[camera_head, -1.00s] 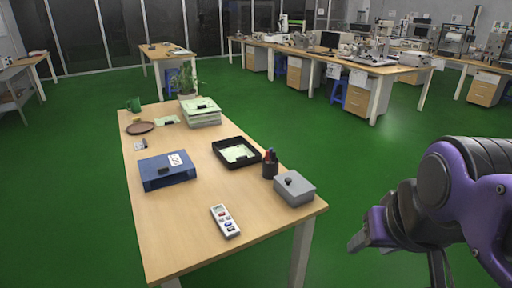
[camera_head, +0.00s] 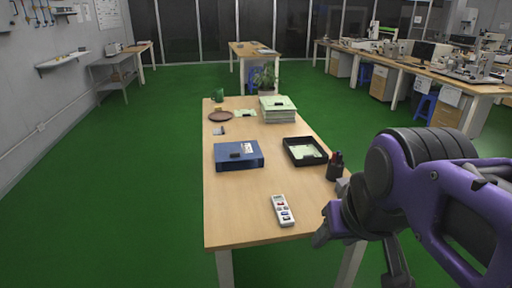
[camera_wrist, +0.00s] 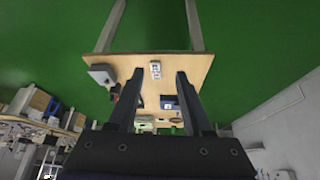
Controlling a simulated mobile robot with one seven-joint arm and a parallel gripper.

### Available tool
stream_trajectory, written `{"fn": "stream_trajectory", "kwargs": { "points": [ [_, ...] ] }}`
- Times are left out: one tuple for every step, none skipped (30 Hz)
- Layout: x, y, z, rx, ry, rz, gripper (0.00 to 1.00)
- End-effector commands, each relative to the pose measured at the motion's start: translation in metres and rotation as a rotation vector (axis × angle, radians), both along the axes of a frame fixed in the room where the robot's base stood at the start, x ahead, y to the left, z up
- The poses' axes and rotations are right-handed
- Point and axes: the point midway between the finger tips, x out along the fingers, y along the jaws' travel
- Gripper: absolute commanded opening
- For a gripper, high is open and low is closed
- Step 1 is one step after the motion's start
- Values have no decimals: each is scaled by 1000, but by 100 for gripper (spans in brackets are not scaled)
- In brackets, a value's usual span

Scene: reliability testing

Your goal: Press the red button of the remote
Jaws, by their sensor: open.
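The remote (camera_head: 282,210) is a slim white handset with a small grey screen and a few coloured buttons, red and blue among them. It lies face up near the front end of the wooden table (camera_head: 240,220). In the wrist view the remote (camera_wrist: 155,69) is small and distant, framed between my fingertips. My gripper (camera_wrist: 160,73) is open and empty, with its two dark fingers apart. In the head view my gripper (camera_head: 332,236) is to the right of the remote, nearer the camera, and touches nothing visible.
A blue binder (camera_head: 238,156), a black tray (camera_head: 304,152) and a pen holder (camera_head: 334,167) stand behind the remote. The grey box (camera_wrist: 102,74) is mostly hidden by my arm in the head view. The table around the remote is clear; green floor (camera_head: 120,190) lies left.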

Motion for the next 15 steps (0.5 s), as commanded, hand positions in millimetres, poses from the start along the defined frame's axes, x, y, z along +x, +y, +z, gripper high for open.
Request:
{"fn": "stream_trajectory", "kwargs": {
  "points": [
    [0,0,0,0,0,0,50],
    [0,0,0,0,0,0,50],
    [0,0,0,0,0,0,50],
    [0,0,0,0,0,0,50],
    [0,0,0,0,0,0,45],
    [0,0,0,0,0,0,37],
    [0,0,0,0,0,0,32],
    [0,0,0,0,0,0,27],
    [0,0,0,0,0,0,19],
    [0,0,0,0,0,0,14],
    [0,0,0,0,0,0,9],
    [0,0,0,0,0,0,1],
    [0,0,0,0,0,0,0],
    [0,0,0,0,0,0,0],
    [0,0,0,0,0,0,0]
  ]
}}
